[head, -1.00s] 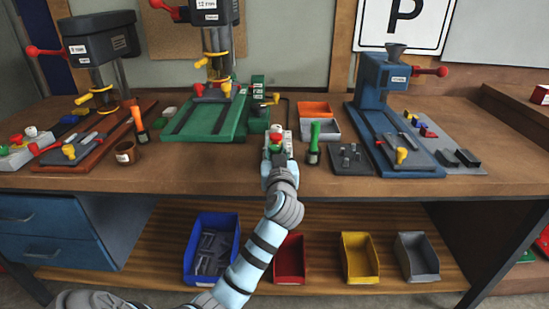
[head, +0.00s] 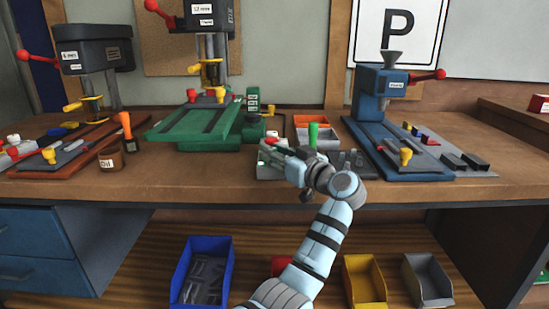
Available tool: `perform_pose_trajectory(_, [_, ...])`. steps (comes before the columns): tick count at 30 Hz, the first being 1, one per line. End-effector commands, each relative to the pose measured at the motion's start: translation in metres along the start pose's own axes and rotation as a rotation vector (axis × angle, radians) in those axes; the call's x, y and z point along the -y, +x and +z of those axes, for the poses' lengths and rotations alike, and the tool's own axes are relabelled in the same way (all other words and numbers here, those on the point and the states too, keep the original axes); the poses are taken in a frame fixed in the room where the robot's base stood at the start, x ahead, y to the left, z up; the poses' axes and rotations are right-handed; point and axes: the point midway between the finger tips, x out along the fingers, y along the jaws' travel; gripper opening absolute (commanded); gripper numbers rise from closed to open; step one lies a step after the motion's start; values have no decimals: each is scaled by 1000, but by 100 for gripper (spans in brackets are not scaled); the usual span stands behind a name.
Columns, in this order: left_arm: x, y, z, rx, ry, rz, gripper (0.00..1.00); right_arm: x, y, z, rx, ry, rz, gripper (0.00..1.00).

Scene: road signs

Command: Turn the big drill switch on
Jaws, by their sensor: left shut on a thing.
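The big drill (head: 211,55) with the 12 mm label stands at the back, left of centre, on its green base (head: 190,125). A grey switch box (head: 266,172) sits at the bench front, right of the green base. A red part (head: 270,141) and a small white part show at its top. My left gripper (head: 272,152) is over this box, shut on a part of its switch. The jaws and wrist hide most of the switch, so its position cannot be told. My right gripper is not in view.
A blue machine (head: 386,90) stands to the right. A smaller drill (head: 92,55) and a brown oil pot (head: 110,158) are at left. Bins (head: 202,272) sit on the lower shelf.

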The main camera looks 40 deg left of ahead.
Motion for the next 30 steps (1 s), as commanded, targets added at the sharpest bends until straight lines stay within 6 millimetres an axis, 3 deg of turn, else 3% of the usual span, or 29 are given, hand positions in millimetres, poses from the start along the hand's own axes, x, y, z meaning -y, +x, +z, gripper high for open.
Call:
perform_pose_trajectory(10, [0,0,1,3,1,-3,0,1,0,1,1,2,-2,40])
perform_pose_trajectory(11, [0,0,1,3,1,-3,30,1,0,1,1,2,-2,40])
perform_pose_trajectory(14, [0,0,1,2,1,-3,46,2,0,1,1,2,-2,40])
perform_pose_trajectory(24, [0,-3,1,2,0,-1,47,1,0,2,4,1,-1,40])
perform_pose_trajectory(26, [-1,-10,1,2,-1,0,47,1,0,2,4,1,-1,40])
perform_pose_trajectory(30, [-1,-42,1,4,-1,2,47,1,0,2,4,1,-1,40])
